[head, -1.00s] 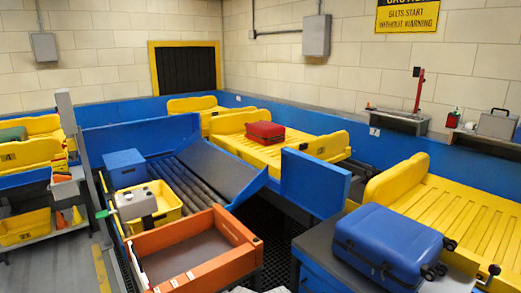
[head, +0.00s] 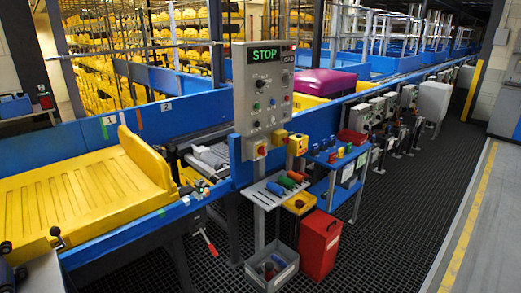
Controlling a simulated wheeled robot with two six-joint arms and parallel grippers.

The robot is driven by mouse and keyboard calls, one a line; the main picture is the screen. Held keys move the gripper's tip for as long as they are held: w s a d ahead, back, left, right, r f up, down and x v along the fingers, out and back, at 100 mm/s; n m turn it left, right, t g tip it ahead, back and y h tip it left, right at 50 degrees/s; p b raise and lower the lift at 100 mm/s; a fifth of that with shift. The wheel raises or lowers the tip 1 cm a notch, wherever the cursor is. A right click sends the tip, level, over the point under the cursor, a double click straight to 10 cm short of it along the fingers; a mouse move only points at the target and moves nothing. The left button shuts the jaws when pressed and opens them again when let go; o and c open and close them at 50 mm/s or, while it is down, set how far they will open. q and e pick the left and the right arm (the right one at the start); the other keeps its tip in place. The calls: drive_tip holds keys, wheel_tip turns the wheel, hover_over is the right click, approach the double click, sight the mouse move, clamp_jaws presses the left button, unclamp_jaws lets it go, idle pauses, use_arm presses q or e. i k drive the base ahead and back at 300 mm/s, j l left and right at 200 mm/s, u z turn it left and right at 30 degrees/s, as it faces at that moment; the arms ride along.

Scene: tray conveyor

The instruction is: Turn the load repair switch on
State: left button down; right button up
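A grey control panel (head: 281,107) stands on a post beside the conveyor, in the middle of the head view. A display with green letters reading STOP (head: 263,55) is at its top, and a small plate (head: 289,57) with unclear lettering sits to its right. Several small knobs, buttons and lamps are on the panel face. Neither of my grippers is in view.
A yellow tray (head: 75,200) sits on the conveyor at left. A small shelf, a red bin (head: 319,245) and a grey crate (head: 272,268) stand below the panel. A blue rack (head: 335,190) is right of it. The dark grated floor (head: 400,220) at right is largely clear.

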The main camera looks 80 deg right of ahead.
sight(262, 150)
drive_tip(key=z, duration=2.85)
